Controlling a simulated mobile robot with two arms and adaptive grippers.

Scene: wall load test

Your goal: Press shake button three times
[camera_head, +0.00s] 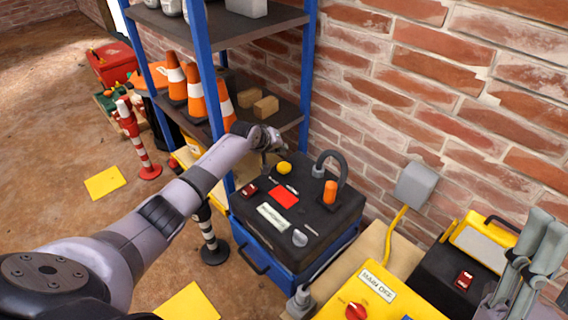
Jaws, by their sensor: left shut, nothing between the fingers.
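A blue box with a black top (325,222) stands by the brick wall. On its top are a yellow dome button (284,168), a small red switch (249,190), a red square plate (284,197), a white label (273,217) and a pale round knob (300,237). No text naming the shake button is readable. My left gripper (274,145) is shut and empty, above the far left part of the box top, just behind the yellow button in the picture. I cannot tell whether it touches anything.
A blue-framed shelf (211,85) with orange cones stands behind the box. A black cable loop and an orange lamp (330,192) rise from the box top. A yellow unit (380,296) with a red knob sits at front right. Striped posts (139,145) stand at left.

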